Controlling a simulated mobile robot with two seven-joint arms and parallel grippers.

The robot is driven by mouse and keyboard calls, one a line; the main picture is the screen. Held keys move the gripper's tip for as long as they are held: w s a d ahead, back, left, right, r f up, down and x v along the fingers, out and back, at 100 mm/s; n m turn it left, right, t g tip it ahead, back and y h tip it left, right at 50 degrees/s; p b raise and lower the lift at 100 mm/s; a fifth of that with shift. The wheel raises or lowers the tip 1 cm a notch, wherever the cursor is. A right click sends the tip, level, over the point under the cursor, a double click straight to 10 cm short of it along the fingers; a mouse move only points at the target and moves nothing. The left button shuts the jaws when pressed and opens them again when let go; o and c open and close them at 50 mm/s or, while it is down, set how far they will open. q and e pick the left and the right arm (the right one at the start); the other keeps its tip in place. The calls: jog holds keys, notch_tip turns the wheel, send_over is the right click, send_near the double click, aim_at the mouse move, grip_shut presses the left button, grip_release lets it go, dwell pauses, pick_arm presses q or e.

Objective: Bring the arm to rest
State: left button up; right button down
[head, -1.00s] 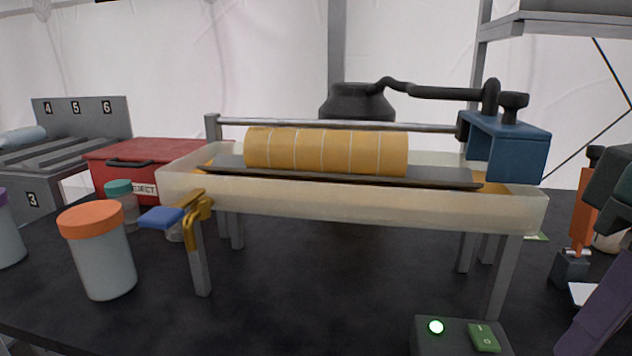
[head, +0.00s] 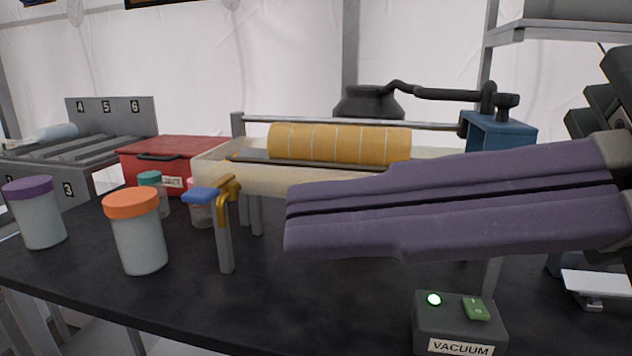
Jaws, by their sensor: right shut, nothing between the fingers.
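My right gripper (head: 288,217) comes in from the right, its long purple fingers lying together with only a thin dark line between them. It is shut and empty. It hangs in front of the pale trough (head: 222,174) and hides the trough's right part. The segmented tan roll (head: 340,144) lies along the trough behind it. My left gripper is not in the head view.
A vacuum box (head: 458,322) with a lit green lamp stands below the fingers. An orange-lidded jar (head: 140,240), a purple-lidded jar (head: 40,217), a brass tap (head: 228,187) and a red box (head: 170,165) stand to the left.

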jog(key=w+d+r+m+t+h, duration=0.2)
jog(key=w+d+m+t, duration=0.2)
jog(key=m+t, duration=0.55)
jog(key=w+d+r+m+t+h, duration=0.25)
jog(key=w+d+m+t, duration=0.2)
jog(key=m, duration=0.95)
jog(key=w+d+f+m+h, duration=0.2)
jog(key=d+f+m+h, duration=0.65)
jog(key=m, duration=0.45)
jog(key=s+d+f+m+g+h, duration=0.8)
jog(key=s+d+f+m+g, duration=0.4)
jog(key=s+d+f+m, duration=0.4)
jog(key=s+a+f+m+g+y, duration=0.1)
jog(key=s+a+m+y, duration=0.15)
jog(key=a, duration=0.55)
jog(key=s+a+f+m+y, duration=0.1)
jog(key=a+f+m+y, duration=0.15)
jog(key=a, duration=0.55)
notch_tip(320, 180, up, 51)
jog(key=p, duration=5)
jog(key=shift+a+m+y, duration=0.3)
jog(key=shift+a+m, duration=0.05)
jog(key=shift+m, duration=0.1)
